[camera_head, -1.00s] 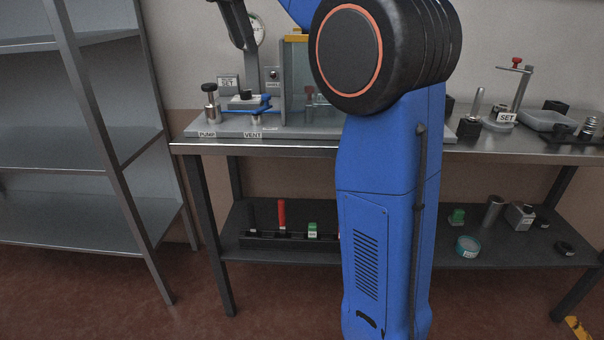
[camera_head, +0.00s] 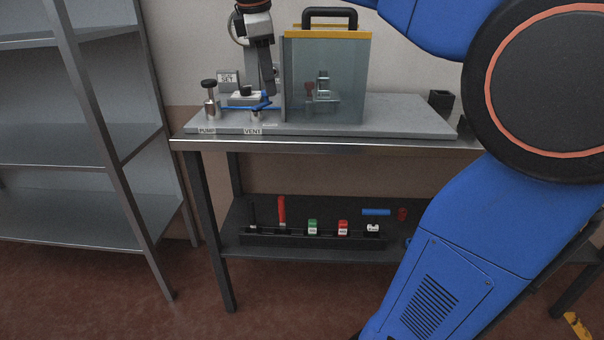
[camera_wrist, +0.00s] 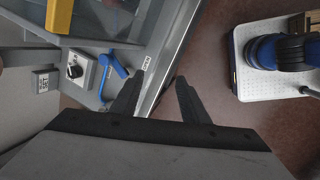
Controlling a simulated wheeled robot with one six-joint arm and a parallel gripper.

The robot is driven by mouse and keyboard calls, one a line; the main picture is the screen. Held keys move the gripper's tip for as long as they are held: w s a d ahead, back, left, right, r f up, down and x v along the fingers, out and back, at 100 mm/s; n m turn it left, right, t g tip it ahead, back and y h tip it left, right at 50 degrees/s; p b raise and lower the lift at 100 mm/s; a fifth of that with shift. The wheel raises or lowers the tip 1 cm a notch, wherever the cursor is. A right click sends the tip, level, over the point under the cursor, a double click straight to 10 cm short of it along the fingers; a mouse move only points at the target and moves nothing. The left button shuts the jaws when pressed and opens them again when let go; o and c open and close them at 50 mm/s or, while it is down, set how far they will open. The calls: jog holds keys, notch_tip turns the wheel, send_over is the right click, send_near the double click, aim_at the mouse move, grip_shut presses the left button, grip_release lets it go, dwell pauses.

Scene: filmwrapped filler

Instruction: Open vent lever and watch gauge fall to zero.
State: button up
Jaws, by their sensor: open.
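My gripper (camera_head: 270,91) is open and points down close above the lever's right end. In the wrist view the space between my fingertips (camera_wrist: 160,84) is empty, with the plate edge and floor behind. I cannot tell whether a finger touches the lever. The round gauge (camera_head: 235,28) is mostly hidden behind my wrist, and its needle cannot be read.
A clear case (camera_head: 338,75) with a yellow top and black handle stands just right of my gripper. A PUMP knob post (camera_head: 210,100) stands left of the lever. A SET sign (camera_head: 228,78) is behind. The plate's right part is bare. A metal shelf rack (camera_head: 80,130) stands left.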

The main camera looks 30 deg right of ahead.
jog(key=s+a+f+m+t+y, duration=0.1)
jog(key=s+f+m, duration=0.7)
jog(key=s+f, duration=0.8)
jog(key=shift+f+y, duration=0.4)
jog(key=shift+f, duration=0.25)
